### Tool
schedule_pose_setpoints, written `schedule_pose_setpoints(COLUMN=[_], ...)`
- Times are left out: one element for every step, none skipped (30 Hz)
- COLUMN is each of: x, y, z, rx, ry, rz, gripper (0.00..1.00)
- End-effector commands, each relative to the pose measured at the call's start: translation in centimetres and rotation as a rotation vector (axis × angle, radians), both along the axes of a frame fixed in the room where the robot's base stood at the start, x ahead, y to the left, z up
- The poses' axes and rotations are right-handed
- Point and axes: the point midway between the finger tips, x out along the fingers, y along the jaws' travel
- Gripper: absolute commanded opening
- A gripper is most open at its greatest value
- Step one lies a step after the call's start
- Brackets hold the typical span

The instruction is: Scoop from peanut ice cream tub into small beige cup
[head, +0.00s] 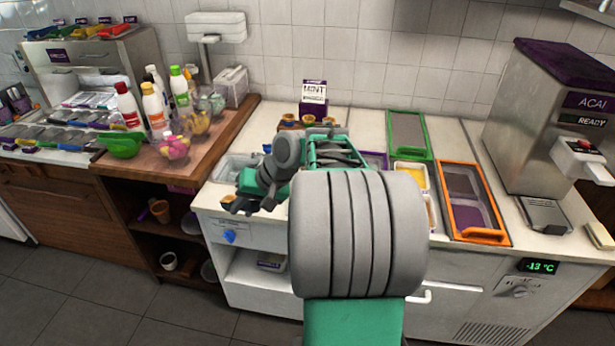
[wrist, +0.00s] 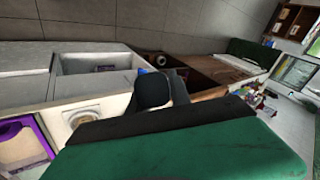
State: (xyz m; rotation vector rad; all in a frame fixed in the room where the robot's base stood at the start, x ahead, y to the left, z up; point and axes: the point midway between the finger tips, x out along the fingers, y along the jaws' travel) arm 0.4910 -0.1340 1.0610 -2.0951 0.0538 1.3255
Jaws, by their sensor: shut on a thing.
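My gripper (head: 243,203) is held out to the left over the counter's front edge, above the open shelf. It is shut on a small tan thing (head: 228,199), mostly hidden by the dark fingers; I cannot tell if this is the beige cup. The tan thing also shows beside the fingers in the wrist view (wrist: 210,93). A purple-rimmed tub with pale beige contents (wrist: 42,138) is at lower left in the wrist view; its flavour is not readable. In the head view its purple rim (head: 376,156) shows partly behind my arm.
An orange-rimmed tub (head: 499,236) and a green-rimmed tub (head: 427,153) sit right of my arm. Bottles (head: 155,108) and a green bowl (head: 120,146) crowd the wooden counter at left. The acai machine (head: 530,120) stands at right.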

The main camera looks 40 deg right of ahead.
Motion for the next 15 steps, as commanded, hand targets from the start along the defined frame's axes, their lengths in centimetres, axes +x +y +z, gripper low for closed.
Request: schedule_pose_setpoints(x=[0.2, 0.3, 0.2, 0.1, -0.1, -0.4, -0.7, -1.0, -1.4, -1.7, -1.9, -2.2, -2.3, -2.4, -2.5], y=[-3.1, -4.9, -7.2, -9.0, -10.6, -12.6, -14.0, -15.2, -16.6, -17.5, -18.1, -18.8, -19.2, -19.5, -19.6], z=[-0.2, -0.2, -0.1, -0.1, -0.1, -0.1, -0.1, 0.0, 0.0, 0.0, 0.0, 0.0, 0.0, 0.0, 0.0], rx=[0.047, 0.077, 0.115, 0.141, 0.166, 0.197, 0.215, 0.231, 0.249, 0.26, 0.268, 0.278, 0.285, 0.294, 0.316], ry=[-0.013, -0.025, -0.046, -0.062, -0.077, -0.1, -0.116, -0.13, -0.148, -0.158, -0.169, -0.178, -0.184, -0.19, -0.196], rz=[-0.094, -0.15, -0.223, -0.276, -0.327, -0.386, -0.428, -0.461, -0.502, -0.526, -0.545, -0.566, -0.579, -0.591, -0.608], gripper=[0.0, 0.0, 0.0, 0.0, 0.0, 0.0, 0.0, 0.0, 0.0, 0.0, 0.0, 0.0, 0.0, 0.0, 0.0])
